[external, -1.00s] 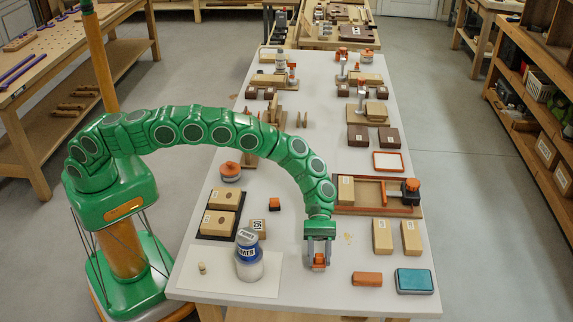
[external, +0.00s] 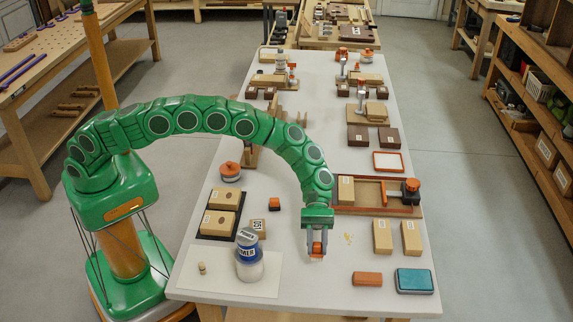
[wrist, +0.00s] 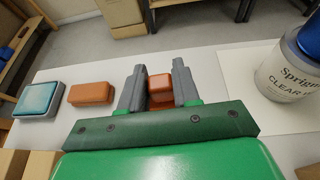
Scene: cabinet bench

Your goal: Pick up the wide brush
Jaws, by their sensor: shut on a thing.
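The wide brush (external: 316,251) shows as a small orange piece with a paler lower end, near the front middle of the white bench. My gripper (external: 317,246) points down and is shut on it. In the wrist view, the brush's orange end (wrist: 160,84) sits between the two grey fingers of my gripper (wrist: 159,88), which hide its sides. I cannot tell whether the brush touches the bench top.
A blue-and-white can (external: 249,262) stands on a pale sheet (external: 214,283) to the left. An orange block (external: 367,278) and a teal-topped box (external: 414,282) lie to the right. Two beige blocks (external: 382,236) are behind them.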

